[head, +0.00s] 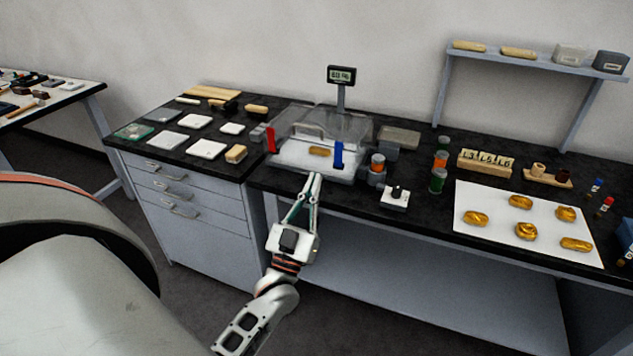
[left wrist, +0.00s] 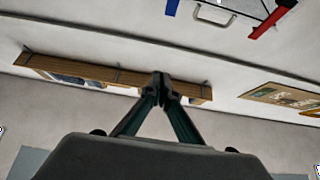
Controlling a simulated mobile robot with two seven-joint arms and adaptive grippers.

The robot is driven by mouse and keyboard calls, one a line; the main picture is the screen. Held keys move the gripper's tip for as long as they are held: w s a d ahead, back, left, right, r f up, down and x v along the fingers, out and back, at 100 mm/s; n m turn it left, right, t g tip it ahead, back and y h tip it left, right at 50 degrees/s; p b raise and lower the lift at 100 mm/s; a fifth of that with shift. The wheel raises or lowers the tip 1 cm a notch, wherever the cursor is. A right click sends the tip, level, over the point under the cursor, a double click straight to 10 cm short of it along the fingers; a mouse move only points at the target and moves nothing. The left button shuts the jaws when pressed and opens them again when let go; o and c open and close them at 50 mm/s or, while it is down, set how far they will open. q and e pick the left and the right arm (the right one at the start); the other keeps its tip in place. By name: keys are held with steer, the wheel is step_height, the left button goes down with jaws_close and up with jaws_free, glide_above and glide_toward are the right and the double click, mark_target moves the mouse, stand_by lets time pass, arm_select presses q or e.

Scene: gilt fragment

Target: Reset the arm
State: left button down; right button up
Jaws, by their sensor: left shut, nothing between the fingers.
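My left gripper (head: 317,178) is in the middle of the head view, in front of the bench edge and just below the clear-covered case (head: 345,128). Its fingers are together and hold nothing. In the left wrist view the closed fingertips (left wrist: 161,82) point toward a pale wall. A gold fragment (head: 319,151) lies on the white floor of the case, between a red handle (head: 270,140) and a blue handle (head: 338,155). My right gripper does not show in either view.
The dark bench (head: 400,213) holds white pads at left and several jars at centre. Several gold pieces lie on a white sheet (head: 490,235) at right. A wall shelf (head: 545,63) hangs above. Another table (head: 60,98) stands far left. Open floor lies before the bench.

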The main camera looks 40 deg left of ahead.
arm_select(q)
steer(key=s+d+f+m+g+h, duration=0.25)
steer(key=d+f, duration=0.25)
steer(key=f, duration=0.3)
steer(key=s+d+f+m+g+h, duration=0.1)
steer(key=d+f+m+g+h, duration=0.2)
steer(key=f, duration=0.5)
steer(key=s+d+f+g+h, duration=0.1)
steer(key=s+d+f+g, duration=0.3)
steer(key=s+f, duration=0.3)
steer(key=s+d+f+m+g+h, duration=0.1)
steer(key=s+d+f+g+h, duration=0.1)
steer(key=s+d+f+g, duration=0.2)
step_height(320, 180, down, 5)
steer(key=s, duration=0.3)
steer(key=shift+w+f+m, duration=0.1)
steer(key=shift+m, duration=0.15)
